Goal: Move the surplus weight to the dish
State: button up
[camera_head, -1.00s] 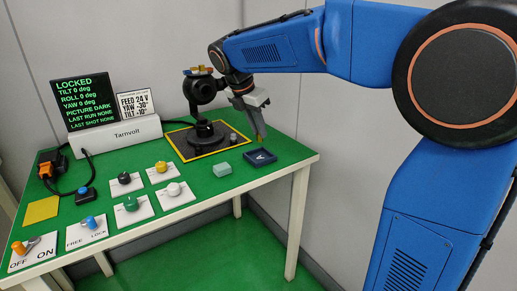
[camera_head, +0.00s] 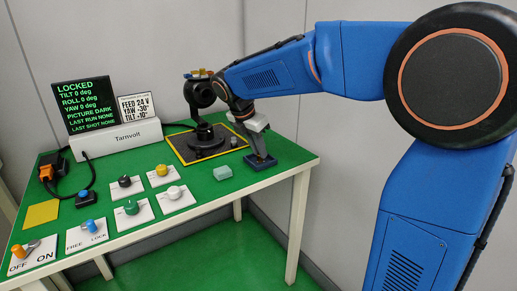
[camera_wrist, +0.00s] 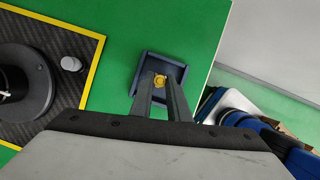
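The surplus weight is a small brass-coloured piece (camera_wrist: 160,80) between my fingertips, inside the walls of the dish. The dish is a dark blue square tray (camera_head: 262,167) near the table's right end; it also shows in the wrist view (camera_wrist: 177,70). My gripper (camera_head: 260,156) points down into the dish, its fingers on either side of the weight and seemingly touching it. In the wrist view my gripper (camera_wrist: 161,84) hides part of the dish floor. I cannot tell whether the weight touches that floor.
The black gimbal camera (camera_head: 204,98) stands left of my gripper on a yellow-edged mat (camera_head: 183,151), with brass pieces (camera_head: 199,73) on top. A pale green block (camera_head: 222,173) lies left of the dish. Several knob plates fill the front left. A screen (camera_head: 86,103) reads LOCKED.

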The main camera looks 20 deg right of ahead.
jog(key=o, duration=0.4)
jog(key=shift+c, duration=0.2)
jog(key=shift+r, duration=0.15)
jog(key=v, duration=1.2)
jog(key=s+d+f+m+t+y, duration=0.1)
jog(key=s+d+f+m, duration=0.3)
jog(key=s+f+m, duration=0.2)
jog(key=s+d+f+m+y, duration=0.1)
jog(key=s+d+f+m, duration=0.3)
jog(key=s+m, duration=0.6)
jog(key=s+d+f+m+t+y, duration=0.1)
jog(key=s+f+m, duration=0.6)
jog(key=s, duration=0.8)
jog(key=d+f+y, duration=0.1)
jog(key=d+f, duration=0.1)
jog(key=shift+d+m+t, duration=0.3)
jog(key=shift+d+m, duration=0.1)
